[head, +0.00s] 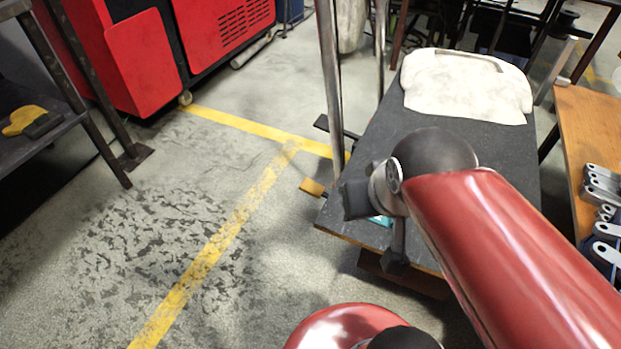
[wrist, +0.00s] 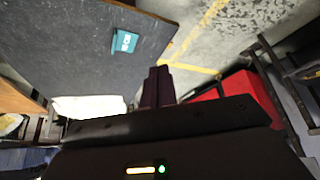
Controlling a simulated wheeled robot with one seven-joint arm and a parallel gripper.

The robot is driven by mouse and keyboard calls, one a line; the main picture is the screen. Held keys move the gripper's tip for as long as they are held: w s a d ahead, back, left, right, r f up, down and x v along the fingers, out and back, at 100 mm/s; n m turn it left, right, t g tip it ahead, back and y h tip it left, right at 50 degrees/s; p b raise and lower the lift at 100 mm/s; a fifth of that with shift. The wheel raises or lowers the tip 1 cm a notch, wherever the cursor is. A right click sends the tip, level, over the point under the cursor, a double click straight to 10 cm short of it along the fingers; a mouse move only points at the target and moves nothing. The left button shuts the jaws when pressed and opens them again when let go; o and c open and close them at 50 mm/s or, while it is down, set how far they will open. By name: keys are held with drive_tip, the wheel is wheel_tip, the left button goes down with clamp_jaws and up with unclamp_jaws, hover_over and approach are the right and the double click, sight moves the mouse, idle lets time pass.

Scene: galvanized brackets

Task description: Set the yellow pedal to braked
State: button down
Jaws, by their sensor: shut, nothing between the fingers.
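The yellow pedal (head: 312,187) is a small flat yellow-orange plate that sticks out low beside the left edge of the dark-topped table in the head view. I cannot clearly make out its tilt, and I cannot pick it out in the wrist view. My gripper (wrist: 158,84) has its two dark fingers together with nothing between them. In the head view my red arm reaches over the near part of the table, and the hand is right of the pedal and apart from it. The fingertips are hard to make out there.
The dark table (head: 375,125) carries a white sack (head: 465,88) and a teal box (wrist: 124,41), partly hidden by my arm in the head view. A metal post (head: 329,75) stands at its left. The floor left is open.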

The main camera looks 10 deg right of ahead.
drive_tip(key=m+g+h+b, duration=0.1)
drive_tip(key=m+g+b, duration=0.1)
drive_tip(key=m+b, duration=0.45)
hover_over(312, 186)
drive_tip(key=s, duration=0.4)
wheel_tip(312, 186, down, 36)
drive_tip(key=shift+s+a+f, duration=0.15)
drive_tip(key=shift+s+a, duration=0.05)
drive_tip(key=shift+a, duration=0.25)
drive_tip(key=shift+m, duration=0.25)
drive_tip(key=x, duration=0.9)
drive_tip(key=s+x, duration=0.1)
drive_tip(key=x, duration=0.3)
drive_tip(key=shift+w+a+f, duration=0.1)
drive_tip(key=shift+a+f, duration=0.25)
drive_tip(key=shift+f, duration=0.2)
